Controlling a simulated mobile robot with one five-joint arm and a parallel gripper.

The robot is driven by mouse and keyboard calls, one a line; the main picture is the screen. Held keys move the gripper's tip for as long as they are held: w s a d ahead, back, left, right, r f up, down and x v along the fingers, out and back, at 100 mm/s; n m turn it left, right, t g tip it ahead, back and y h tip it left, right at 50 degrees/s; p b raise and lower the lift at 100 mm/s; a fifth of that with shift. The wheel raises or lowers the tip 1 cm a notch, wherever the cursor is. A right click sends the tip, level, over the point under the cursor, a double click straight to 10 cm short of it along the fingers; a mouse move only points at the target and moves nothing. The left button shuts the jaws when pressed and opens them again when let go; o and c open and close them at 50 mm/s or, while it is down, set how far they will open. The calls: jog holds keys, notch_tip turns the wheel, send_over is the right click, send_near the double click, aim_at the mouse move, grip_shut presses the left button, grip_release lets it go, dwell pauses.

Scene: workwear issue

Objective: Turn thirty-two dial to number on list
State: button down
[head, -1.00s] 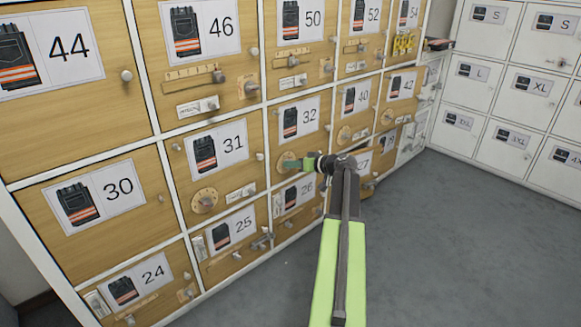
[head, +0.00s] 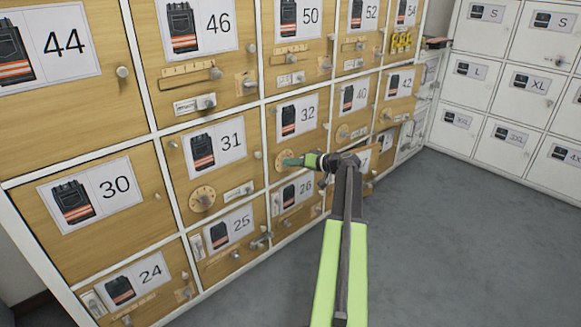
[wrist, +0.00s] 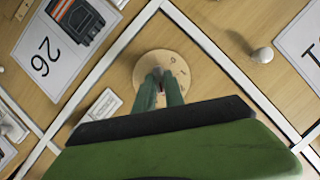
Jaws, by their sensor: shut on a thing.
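The thirty-two dial (head: 281,166) is a round wooden disc on the door (head: 318,140) labelled 32, below its picture card. My gripper (head: 290,162) reaches the dial from the right, with its green fingertips at the dial's middle. In the wrist view, the dial (wrist: 181,65) shows a few small marks on its right rim. My gripper's two green fingers (wrist: 160,80) are close together over its centre, shut on the dial's knob, which they mostly hide. I cannot read the dial's setting. No list is readable in these views.
Door 31 (head: 226,185) to the left has its own dial (head: 202,199) and a small plate. Door 26 (head: 290,205) lies below. Small knobs and latches stick out nearby. White lockers (head: 500,100) stand at the right. The grey floor (head: 450,240) is clear.

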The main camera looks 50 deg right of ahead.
jog(key=m+y+b, duration=0.1)
jog(key=m+t+y+b, duration=0.1)
jog(key=m, duration=0.1)
jog(key=shift+w+d+b, duration=0.15)
jog(key=shift+w+b, duration=0.2)
jog(key=shift+m, duration=0.4)
jog(key=c, duration=1.7)
grip_release()
jog(key=shift+o, duration=1.3)
jog(key=p+v, duration=0.3)
jog(key=v, duration=1.5)
jog(key=shift+f, duration=0.3)
jog(key=shift+s, duration=0.1)
